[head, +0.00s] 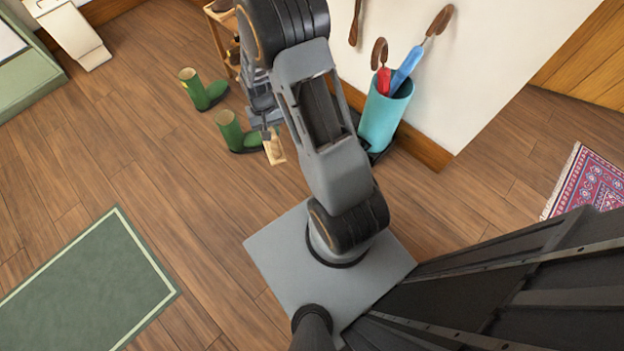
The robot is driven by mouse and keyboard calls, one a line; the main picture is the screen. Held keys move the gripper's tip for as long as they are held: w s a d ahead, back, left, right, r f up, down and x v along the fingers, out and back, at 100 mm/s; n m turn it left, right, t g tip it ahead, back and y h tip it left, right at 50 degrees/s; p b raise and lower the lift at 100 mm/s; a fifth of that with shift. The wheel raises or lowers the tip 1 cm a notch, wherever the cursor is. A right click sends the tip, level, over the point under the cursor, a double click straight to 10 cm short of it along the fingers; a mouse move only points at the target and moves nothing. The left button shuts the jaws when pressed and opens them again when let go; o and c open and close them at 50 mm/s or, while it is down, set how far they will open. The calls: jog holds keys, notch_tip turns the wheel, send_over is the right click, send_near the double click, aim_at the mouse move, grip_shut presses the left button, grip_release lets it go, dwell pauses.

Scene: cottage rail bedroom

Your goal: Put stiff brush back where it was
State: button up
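A pale wooden piece, which looks like the stiff brush (274,149), shows just below the fingertips of my gripper (265,131). My gripper points down to the left of my arm and appears shut on the upper end of the brush. The bristles cannot be made out. The brush is seen in front of the floor, to the right of a green boot. My arm hides part of the wall and floor behind the gripper.
Two green boots (232,131) stand on the wooden floor left of the gripper. A wooden shoe rack (219,17) is partly hidden behind my arm. A turquoise umbrella stand (383,118) with umbrellas stands by the wall. A green rug (85,285) lies lower left; open floor surrounds it.

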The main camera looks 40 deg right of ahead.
jog(key=s+d+f+m+b, duration=0.2)
jog(key=s+f+m+b, duration=0.15)
jog(key=f, duration=0.65)
jog(key=s+d+f+m+t+y+b, duration=0.1)
jog(key=s+d+f+m+b, duration=0.25)
jog(key=f, duration=0.55)
jog(key=s+d+f+m+b, duration=0.1)
jog(key=s+f+m+b, duration=0.25)
jog(key=f+m, duration=0.45)
jog(key=w+d+f+n, duration=0.1)
jog(key=w+d+f, duration=0.3)
jog(key=f, duration=0.3)
jog(key=w+d+f+n, duration=0.1)
jog(key=w+d+f, duration=0.4)
jog(key=f, duration=0.3)
jog(key=shift+w+d, duration=0.15)
jog(key=shift+d, duration=0.15)
jog(key=shift+f, duration=0.1)
jog(key=shift+f, duration=0.15)
jog(key=o, duration=1)
jog(key=shift+c, duration=0.2)
